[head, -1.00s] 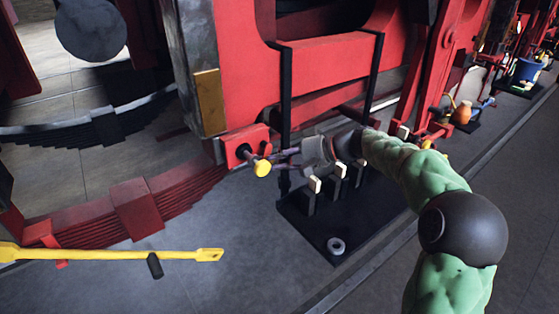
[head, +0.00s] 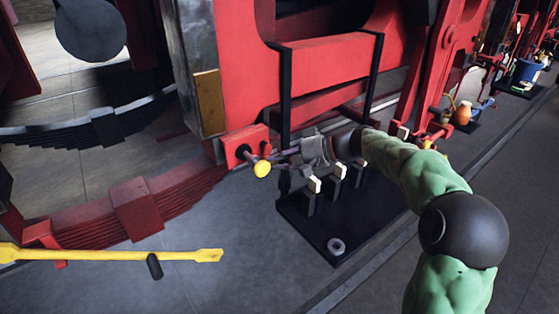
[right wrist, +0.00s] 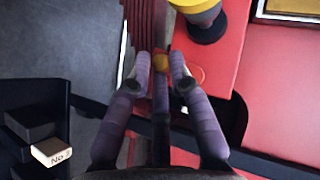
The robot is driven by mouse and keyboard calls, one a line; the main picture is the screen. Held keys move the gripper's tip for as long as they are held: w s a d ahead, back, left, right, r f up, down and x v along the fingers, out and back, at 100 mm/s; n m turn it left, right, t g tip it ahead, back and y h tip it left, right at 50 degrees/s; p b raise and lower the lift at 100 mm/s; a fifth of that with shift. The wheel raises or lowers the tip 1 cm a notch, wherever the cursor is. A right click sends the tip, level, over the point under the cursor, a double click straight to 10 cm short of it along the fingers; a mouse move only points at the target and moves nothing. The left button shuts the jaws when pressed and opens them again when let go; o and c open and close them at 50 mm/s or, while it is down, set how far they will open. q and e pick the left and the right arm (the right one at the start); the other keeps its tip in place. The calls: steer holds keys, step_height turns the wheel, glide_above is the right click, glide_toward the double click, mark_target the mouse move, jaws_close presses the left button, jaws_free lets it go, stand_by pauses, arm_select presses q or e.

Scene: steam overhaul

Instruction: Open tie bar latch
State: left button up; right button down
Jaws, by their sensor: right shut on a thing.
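A red bracket (head: 245,143) with a dark pin and a yellow knob (head: 262,169) sits low on the red frame, left of my right gripper. My right gripper (head: 279,157) reaches in from the right, its fingers close together beside the knob. In the right wrist view, the fingertips (right wrist: 160,64) close around a small orange piece (right wrist: 161,62), which looks like part of the latch; the fingers partly hide it. The yellow knob with its dark stem also shows at the top of that view (right wrist: 196,4), apart from the fingertips. My left gripper is out of view.
A black stand (head: 318,228) with several pale-tagged uprights and a grey ring (head: 336,246) lies below my right gripper. A long yellow bar (head: 110,255) extends at lower left. A red leaf spring (head: 100,222) is behind it. The grey floor in front is open.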

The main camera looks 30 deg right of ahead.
steer(key=shift+a+f, duration=0.15)
steer(key=shift+f, duration=0.25)
steer(key=c, duration=1.2)
jaws_free()
steer(key=shift+s, duration=0.1)
steer(key=shift+r, duration=0.15)
steer(key=shift+r, duration=0.15)
steer(key=v, duration=1.2)
